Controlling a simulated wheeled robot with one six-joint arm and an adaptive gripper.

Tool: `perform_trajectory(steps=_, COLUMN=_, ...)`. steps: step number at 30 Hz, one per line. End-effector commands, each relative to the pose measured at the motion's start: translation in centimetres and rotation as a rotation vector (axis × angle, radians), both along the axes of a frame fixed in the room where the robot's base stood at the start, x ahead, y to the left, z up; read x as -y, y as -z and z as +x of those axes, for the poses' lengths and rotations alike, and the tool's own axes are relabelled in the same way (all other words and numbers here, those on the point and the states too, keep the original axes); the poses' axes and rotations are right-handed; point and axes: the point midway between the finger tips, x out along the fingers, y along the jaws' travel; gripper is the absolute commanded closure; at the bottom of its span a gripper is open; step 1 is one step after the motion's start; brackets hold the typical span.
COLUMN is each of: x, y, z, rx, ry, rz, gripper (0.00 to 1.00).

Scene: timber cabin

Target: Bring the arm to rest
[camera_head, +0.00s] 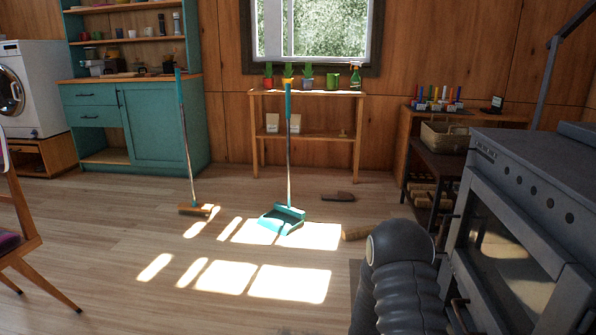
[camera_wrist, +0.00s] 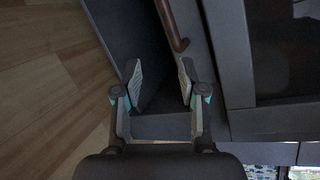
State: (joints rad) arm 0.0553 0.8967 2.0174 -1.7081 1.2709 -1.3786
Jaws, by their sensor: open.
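My gripper (camera_wrist: 159,84) shows in the wrist view with its two fingers apart and nothing between them. It points down beside the dark stove (camera_wrist: 232,60), with a brown rail or handle just beyond the fingertips. I cannot tell whether the fingers touch anything. In the head view part of my arm (camera_head: 400,270) shows at the lower right, close to the front of the stove (camera_head: 520,215). The gripper itself is hidden in the head view.
A teal broom (camera_head: 186,140) and a teal dustpan (camera_head: 282,218) stand upright on the floor. A slipper (camera_head: 338,197) lies nearby. A basket (camera_head: 443,136) sits on a low shelf behind the stove. A chair (camera_head: 22,225) is at the left edge.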

Motion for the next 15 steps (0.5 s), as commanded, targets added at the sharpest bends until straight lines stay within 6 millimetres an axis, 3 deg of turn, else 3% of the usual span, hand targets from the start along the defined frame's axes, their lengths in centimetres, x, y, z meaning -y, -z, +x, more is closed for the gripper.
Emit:
perform_trajectory(steps=2, x=-0.1, y=1.3, z=-2.6, rx=0.095, ry=0.115, rz=0.059, gripper=0.59)
perform_trajectory(steps=5, x=-0.6, y=1.6, z=-5.6, rx=0.244, ry=0.281, rz=0.119, gripper=0.59)
perform_trajectory(steps=8, x=-1.5, y=0.5, z=-8.3, rx=0.421, ry=0.459, rz=0.167, gripper=0.59)
perform_trajectory(steps=15, x=-5.1, y=-4.3, z=-13.5, rx=0.872, ry=0.893, rz=0.249, gripper=0.59)
